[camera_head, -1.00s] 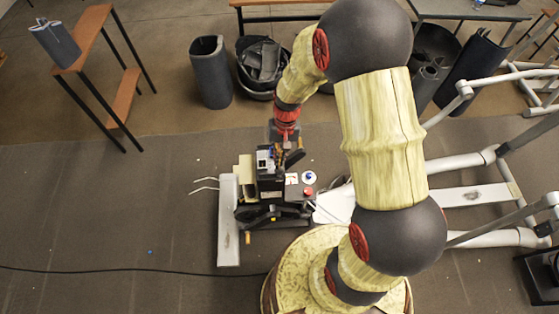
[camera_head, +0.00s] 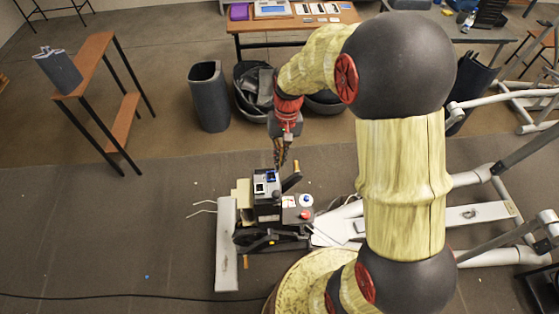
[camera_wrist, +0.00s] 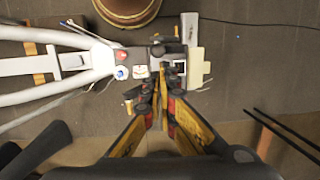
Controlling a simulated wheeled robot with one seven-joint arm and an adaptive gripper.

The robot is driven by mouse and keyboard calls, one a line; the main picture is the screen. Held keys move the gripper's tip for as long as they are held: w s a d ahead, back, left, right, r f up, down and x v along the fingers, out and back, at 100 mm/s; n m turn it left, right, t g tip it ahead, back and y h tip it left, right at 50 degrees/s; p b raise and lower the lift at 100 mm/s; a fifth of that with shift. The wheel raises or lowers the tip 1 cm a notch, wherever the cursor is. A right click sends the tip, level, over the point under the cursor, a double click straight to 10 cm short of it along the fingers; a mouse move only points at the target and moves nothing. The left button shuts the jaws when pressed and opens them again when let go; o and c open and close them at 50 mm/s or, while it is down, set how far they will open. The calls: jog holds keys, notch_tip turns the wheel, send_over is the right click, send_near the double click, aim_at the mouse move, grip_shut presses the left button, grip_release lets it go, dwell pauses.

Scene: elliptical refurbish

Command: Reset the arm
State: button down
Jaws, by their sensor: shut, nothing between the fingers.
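My gripper (camera_head: 281,158) points down just behind and above the dark machine unit (camera_head: 272,215) of the elliptical on the floor. Its fingers are together and hold nothing. In the wrist view the closed gripper (camera_wrist: 160,85) shows in front of the unit, with the red button (camera_wrist: 121,56) and white-and-blue dial (camera_wrist: 121,73) to its left. In the head view the red button (camera_head: 305,214) and the dial (camera_head: 306,201) sit on the right side of the unit. My arm bends across the right half of the head view and hides part of the elliptical.
The elliptical's white frame (camera_head: 478,215) reaches to the right. A grey bin (camera_head: 209,98) and a black container stand behind, before a wooden table (camera_head: 245,27). A wooden shelf (camera_head: 96,48) is at left. A black cable (camera_head: 150,299) crosses the open floor at front left.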

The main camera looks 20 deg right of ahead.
dwell(0.3)
jog(key=s+a+r+n+t+h+b, duration=0.1)
jog(key=s+r+t+b, duration=0.2)
jog(key=s+b, duration=0.4)
jog(key=s+a+r+n+t+b, duration=0.1)
jog(key=s+r+n+t+b, duration=0.1)
jog(key=s+r+t+b, duration=0.2)
jog(key=s+r+b, duration=0.1)
jog(key=s+b, duration=0.2)
jog(key=s, duration=0.3)
jog(key=shift+a+h+b, duration=0.15)
jog(key=shift+h+b, duration=0.15)
jog(key=shift+h, duration=0.1)
jog(key=shift+s, duration=0.1)
